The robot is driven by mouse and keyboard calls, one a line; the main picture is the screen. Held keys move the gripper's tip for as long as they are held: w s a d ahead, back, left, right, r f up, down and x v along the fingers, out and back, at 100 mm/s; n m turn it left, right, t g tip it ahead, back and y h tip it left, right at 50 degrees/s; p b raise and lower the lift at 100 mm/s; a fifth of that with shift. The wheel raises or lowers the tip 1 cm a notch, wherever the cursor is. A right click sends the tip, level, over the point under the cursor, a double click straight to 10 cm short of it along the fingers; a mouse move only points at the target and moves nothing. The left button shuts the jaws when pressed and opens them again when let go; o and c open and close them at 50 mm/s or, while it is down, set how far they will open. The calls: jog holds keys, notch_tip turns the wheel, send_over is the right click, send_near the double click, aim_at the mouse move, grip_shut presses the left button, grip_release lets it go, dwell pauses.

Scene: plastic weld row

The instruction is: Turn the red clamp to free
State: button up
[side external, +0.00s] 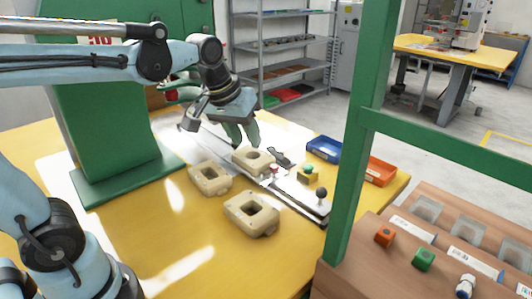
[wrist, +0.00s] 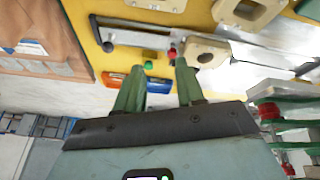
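A small red piece (side external: 274,168), which looks like the red clamp, sits on the pale rail (side external: 300,192) beside a beige block (side external: 254,160). In the wrist view the red piece (wrist: 172,52) shows close to the tip of the right-hand finger. Its exact turn position is too small to tell. My gripper (side external: 243,142) is above the rail by the beige block, pointing down. In the wrist view my gripper (wrist: 158,65) has its two green fingers apart, with nothing held between them. I cannot tell whether a finger touches the clamp.
A green knob (side external: 308,168) on a yellow block and a black knob (side external: 321,192) stand along the rail. A dark tool (side external: 281,157) lies behind it. Two beige blocks (side external: 209,178) (side external: 251,215) sit in front. Blue (side external: 324,149) and orange (side external: 380,171) bins stand right. A green post (side external: 357,130) rises nearby.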

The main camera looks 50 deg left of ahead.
jog(key=s+d+f+m+t, duration=0.1)
jog(key=s+f+m+t, duration=0.1)
jog(key=s+f+m, duration=0.2)
jog(key=shift+s+d+f+t, duration=0.3)
jog(key=shift+s+f, duration=0.45)
jog(key=shift+s, duration=1.05)
